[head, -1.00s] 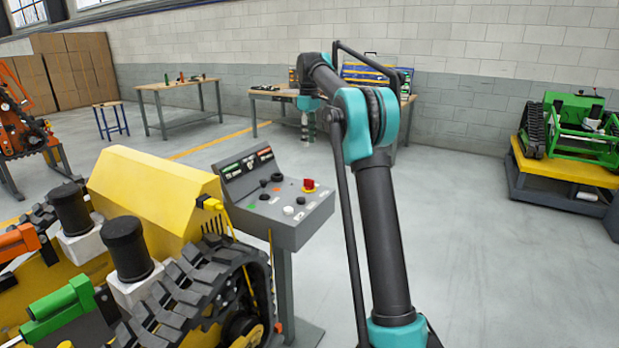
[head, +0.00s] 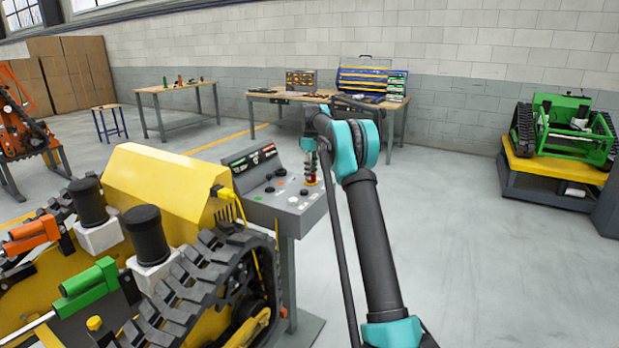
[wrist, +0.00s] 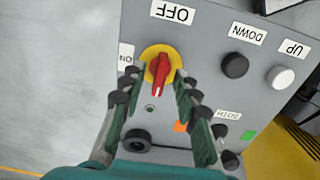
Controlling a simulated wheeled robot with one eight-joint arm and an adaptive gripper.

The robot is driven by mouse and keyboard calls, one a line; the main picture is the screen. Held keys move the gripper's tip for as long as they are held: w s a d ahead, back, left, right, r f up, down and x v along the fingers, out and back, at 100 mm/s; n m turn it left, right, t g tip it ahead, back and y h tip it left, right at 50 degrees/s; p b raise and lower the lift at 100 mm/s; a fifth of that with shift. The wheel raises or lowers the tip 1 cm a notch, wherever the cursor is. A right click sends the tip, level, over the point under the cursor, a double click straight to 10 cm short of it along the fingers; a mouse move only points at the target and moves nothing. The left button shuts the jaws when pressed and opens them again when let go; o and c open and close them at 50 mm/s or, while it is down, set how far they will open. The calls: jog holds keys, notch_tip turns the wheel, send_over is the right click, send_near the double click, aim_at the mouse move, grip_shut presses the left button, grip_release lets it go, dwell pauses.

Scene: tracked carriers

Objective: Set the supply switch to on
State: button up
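The supply switch (wrist: 161,66) is a red handle on a yellow disc on the grey control panel. In the wrist view its handle lies nearly upright in the picture, roughly in line with the OFF label (wrist: 172,13); the ON label (wrist: 125,60) is at its left, partly hidden by a finger. My gripper (wrist: 153,88) is open, with one finger on each side of the handle's lower end; contact cannot be told. In the head view my gripper (head: 310,168) is above the panel's right part, over the red switch (head: 311,181).
The panel (head: 290,216) also carries a black DOWN button (wrist: 235,65), a white UP button (wrist: 280,77) and other knobs. The yellow tracked carrier (head: 160,185) stands close at left. The floor at right is free.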

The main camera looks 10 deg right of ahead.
jog(key=shift+f, duration=0.55)
grip_shut()
